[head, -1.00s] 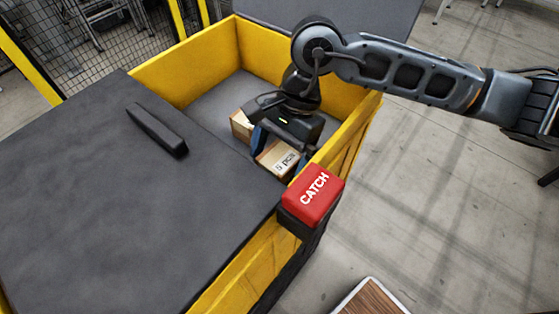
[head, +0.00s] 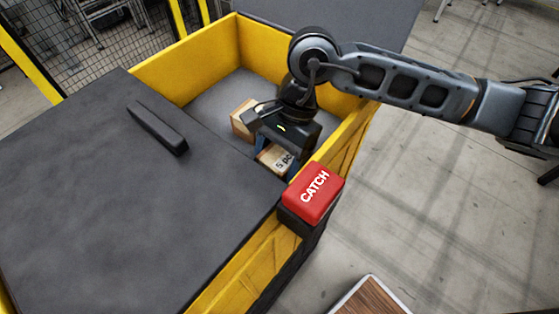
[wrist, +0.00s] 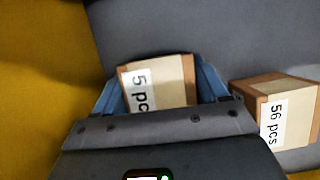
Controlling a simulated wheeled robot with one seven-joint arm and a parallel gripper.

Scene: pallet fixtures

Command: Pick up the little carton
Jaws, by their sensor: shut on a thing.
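The little carton, brown with a white "5 pcs" label, is in the yellow-walled bin. It shows in the wrist view (wrist: 165,82) between the two blue fingers, and in the head view (head: 270,158) partly hidden under my gripper. My gripper (head: 277,164) points down into the bin and is shut on this carton; its fingers also show in the wrist view (wrist: 160,88). I cannot tell whether the carton touches the bin floor.
A second carton labelled "56 pcs" (wrist: 285,112) stands close beside my gripper; the head view shows it too (head: 242,120). The yellow bin wall (head: 345,135) is near on the right. A dark lid (head: 100,200) covers the left part. A red "CATCH" block (head: 313,192) sits at the rim.

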